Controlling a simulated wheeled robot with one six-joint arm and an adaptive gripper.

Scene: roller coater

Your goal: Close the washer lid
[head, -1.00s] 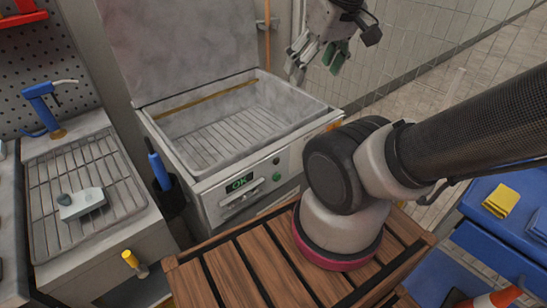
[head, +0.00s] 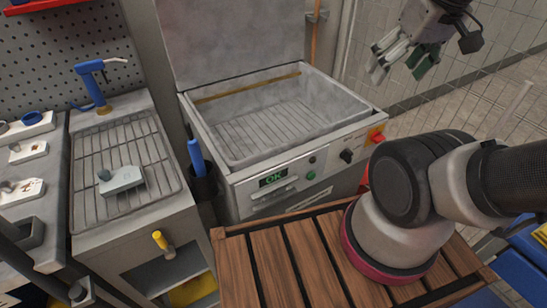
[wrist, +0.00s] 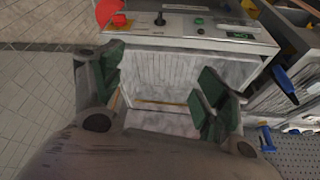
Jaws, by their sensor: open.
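The washer (head: 290,190) is a grey box with a basin that holds a wire rack (head: 270,128). Its lid (head: 235,40) is a grey panel standing upright at the back edge, so the washer is open. My gripper (head: 398,72) is open and empty, up in the air at the right of the washer, clear of the lid in the head view. In the wrist view my gripper (wrist: 160,65) has its fingers spread in front of the basin (wrist: 160,80). The top of the lid is cut off in the head view.
A control panel with a green OK display (head: 273,178), knobs and a red switch (head: 376,135) is on the washer's front. A blue-handled brush (head: 197,158) stands left of it. A sink rack (head: 150,150) with a grey part is further left. Open floor lies right.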

